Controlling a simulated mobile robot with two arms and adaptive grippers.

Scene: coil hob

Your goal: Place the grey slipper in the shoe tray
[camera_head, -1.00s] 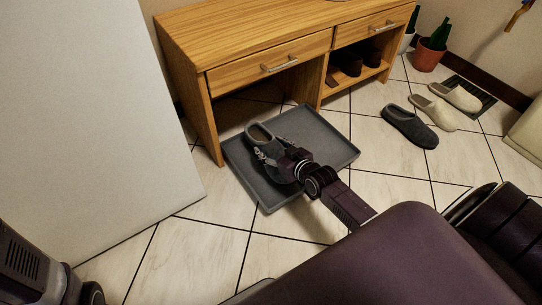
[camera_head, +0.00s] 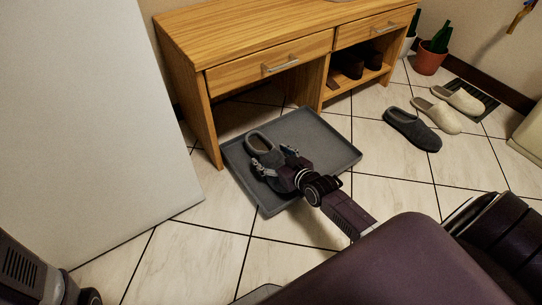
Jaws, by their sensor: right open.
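A grey slipper (camera_head: 257,143) lies in the left part of the dark grey shoe tray (camera_head: 325,150) on the floor. A second grey slipper (camera_head: 411,130) lies on the tiles to the right. My left gripper is not in view; only part of my left arm shows at the lower left.
A wooden bench (camera_head: 267,60) with drawers stands behind the tray, with dark shoes (camera_head: 350,68) on its shelf. Two cream slippers (camera_head: 437,114) lie by a dark floor grate (camera_head: 481,97) at right. A potted plant (camera_head: 431,57) stands behind. A white panel (camera_head: 90,120) rises at left.

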